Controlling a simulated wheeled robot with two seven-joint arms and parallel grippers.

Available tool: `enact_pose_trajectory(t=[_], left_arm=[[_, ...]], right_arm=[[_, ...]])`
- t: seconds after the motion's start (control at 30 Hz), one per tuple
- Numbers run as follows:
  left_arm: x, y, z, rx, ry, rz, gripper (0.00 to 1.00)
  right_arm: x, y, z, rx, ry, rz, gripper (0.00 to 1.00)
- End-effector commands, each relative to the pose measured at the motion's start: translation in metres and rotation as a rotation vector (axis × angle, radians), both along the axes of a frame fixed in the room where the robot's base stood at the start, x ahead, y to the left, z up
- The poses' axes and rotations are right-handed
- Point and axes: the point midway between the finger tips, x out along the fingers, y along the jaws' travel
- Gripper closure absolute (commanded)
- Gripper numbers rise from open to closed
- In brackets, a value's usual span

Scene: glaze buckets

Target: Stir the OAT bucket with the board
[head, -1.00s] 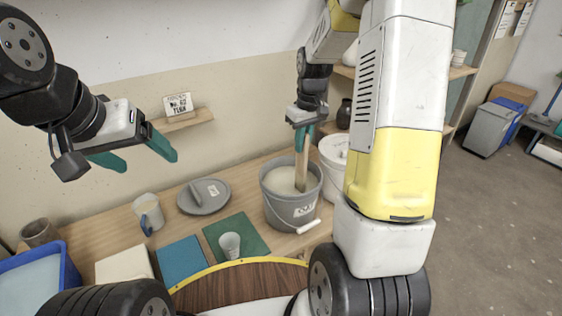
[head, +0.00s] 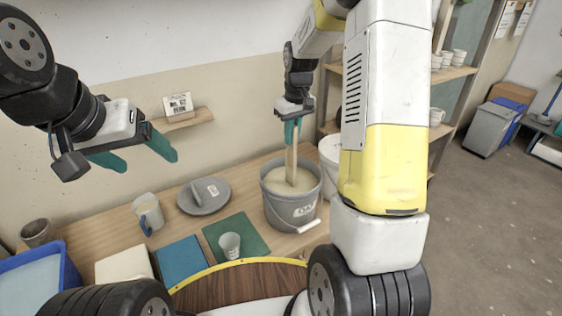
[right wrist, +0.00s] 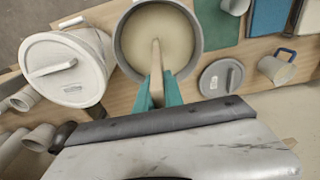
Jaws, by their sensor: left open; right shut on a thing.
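The grey OAT bucket (head: 291,211) stands open on the wooden table, filled with cream glaze (head: 277,180). My right gripper (head: 291,132) is shut on the board's upper part, above the rim. In the right wrist view the board (right wrist: 157,72) runs from the green fingers (right wrist: 158,98) into the glaze, inside the bucket's rim (right wrist: 118,48). The submerged end is hidden. My left gripper (head: 135,155) is open and empty, above the table's left part.
A lidded white bucket (right wrist: 66,75) stands beside the OAT bucket. A grey lid (head: 203,195), a jug (head: 148,212), a small cup (head: 229,245) on a green mat (head: 250,229), a blue mat (head: 181,262) and a blue tub (head: 68,270) occupy the table. Shelves (head: 455,73) rise behind.

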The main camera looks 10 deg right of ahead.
Motion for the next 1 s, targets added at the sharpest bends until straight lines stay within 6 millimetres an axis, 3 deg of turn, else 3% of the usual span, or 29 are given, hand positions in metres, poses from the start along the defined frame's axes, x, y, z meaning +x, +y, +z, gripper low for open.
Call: enact_pose_trajectory(t=[1.0], left_arm=[[0.0, 0.0, 0.0, 0.0, 0.0, 0.0, 0.22]], right_arm=[[0.001, 0.0, 0.104, 0.0, -0.003, 0.001, 1.0]])
